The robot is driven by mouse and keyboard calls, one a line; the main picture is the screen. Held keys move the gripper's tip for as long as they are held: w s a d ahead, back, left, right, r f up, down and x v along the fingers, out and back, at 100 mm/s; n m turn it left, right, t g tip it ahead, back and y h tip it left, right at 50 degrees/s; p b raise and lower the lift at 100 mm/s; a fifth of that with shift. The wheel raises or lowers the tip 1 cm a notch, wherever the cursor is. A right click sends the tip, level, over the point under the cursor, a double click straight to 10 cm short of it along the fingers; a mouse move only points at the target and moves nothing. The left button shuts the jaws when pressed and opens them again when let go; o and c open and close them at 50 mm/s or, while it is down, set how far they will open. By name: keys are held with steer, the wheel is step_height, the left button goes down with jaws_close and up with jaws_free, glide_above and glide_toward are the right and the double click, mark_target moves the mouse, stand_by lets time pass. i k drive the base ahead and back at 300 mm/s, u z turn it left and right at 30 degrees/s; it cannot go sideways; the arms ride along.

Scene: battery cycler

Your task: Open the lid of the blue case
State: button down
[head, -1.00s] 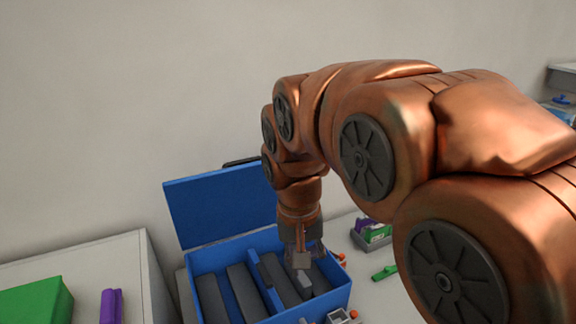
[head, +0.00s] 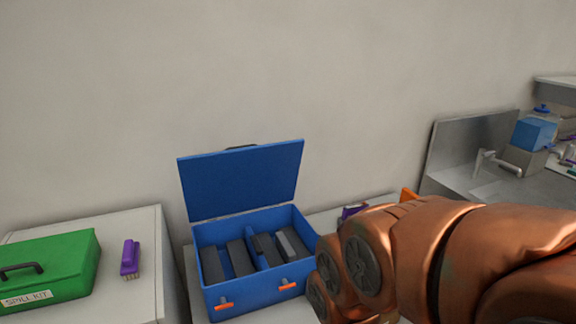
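The blue case (head: 254,291) stands on a light counter with its front toward me. Its lid (head: 242,181) stands up, open, at the back of the case, near the wall. Inside lie several dark grey blocks (head: 239,257) and one lighter grey block, parted by blue dividers. Two orange latches (head: 288,285) show on the front wall. My arm reaches in from the right and ends low, to the right of the case. My gripper is out of view, below the frame or hidden behind my arm.
A green spill kit box (head: 55,265) and a purple object (head: 130,258) sit on a cabinet at left. A purple item (head: 352,211) lies right of the case. A metal sink (head: 480,185) with a tap and a blue container (head: 534,133) are at right.

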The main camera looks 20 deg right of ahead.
mark_target(233, 180)
steer(key=z, duration=0.05)
steer(key=k, duration=0.45)
steer(key=u, duration=0.9)
steer(key=i, duration=1.25)
steer(key=z, duration=0.7)
